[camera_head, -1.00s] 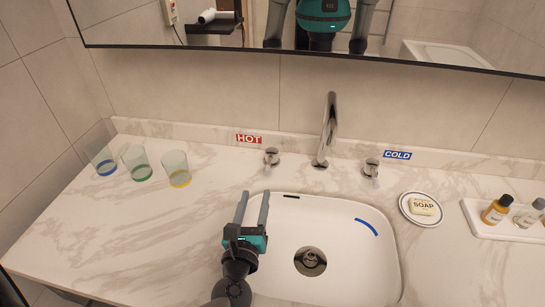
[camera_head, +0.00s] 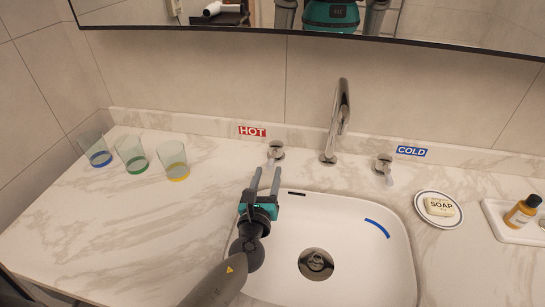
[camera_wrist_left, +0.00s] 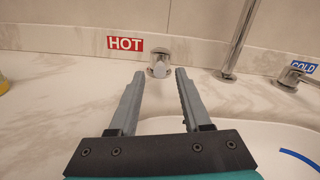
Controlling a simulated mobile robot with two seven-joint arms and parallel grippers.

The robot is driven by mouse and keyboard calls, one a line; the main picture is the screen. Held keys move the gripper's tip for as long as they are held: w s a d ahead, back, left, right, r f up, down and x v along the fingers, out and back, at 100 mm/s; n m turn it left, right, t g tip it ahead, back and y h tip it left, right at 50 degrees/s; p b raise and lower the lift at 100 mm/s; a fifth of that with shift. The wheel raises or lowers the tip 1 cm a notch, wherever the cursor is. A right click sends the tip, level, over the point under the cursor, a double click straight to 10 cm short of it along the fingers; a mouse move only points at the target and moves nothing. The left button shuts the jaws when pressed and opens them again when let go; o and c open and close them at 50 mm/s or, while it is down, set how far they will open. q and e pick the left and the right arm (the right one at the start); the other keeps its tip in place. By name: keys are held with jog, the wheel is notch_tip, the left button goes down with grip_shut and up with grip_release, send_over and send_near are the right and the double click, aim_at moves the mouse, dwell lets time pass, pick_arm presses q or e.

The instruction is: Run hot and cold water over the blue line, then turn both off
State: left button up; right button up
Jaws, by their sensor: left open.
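The hot tap handle (camera_head: 276,151) is a small chrome knob below the red HOT label (camera_head: 252,131). The cold handle (camera_head: 383,165) stands below the blue CDLD-style COLD label (camera_head: 412,151). The chrome spout (camera_head: 337,120) rises between them, and no water shows. The white sink (camera_head: 350,255) has a blue line (camera_head: 377,228) on its right inner wall. My left gripper (camera_head: 266,180) is open and empty, just in front of the hot handle. In the left wrist view the hot handle (camera_wrist_left: 160,66) shows beyond and between the fingertips, apart from them. My right gripper is not in view.
Three glasses with blue, green and yellow bands (camera_head: 135,155) stand at the left. A soap dish (camera_head: 424,219) and a tray with a bottle (camera_head: 521,212) are at the right. The counter (camera_head: 120,225) left of the sink is clear.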

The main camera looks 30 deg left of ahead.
aim_at(274, 149)
pick_arm(q)
jog(key=b+x, duration=0.1)
jog(key=x, duration=0.6)
jog(key=shift+w, duration=0.25)
grip_shut()
jog(key=shift+f, duration=0.1)
dwell(1.1)
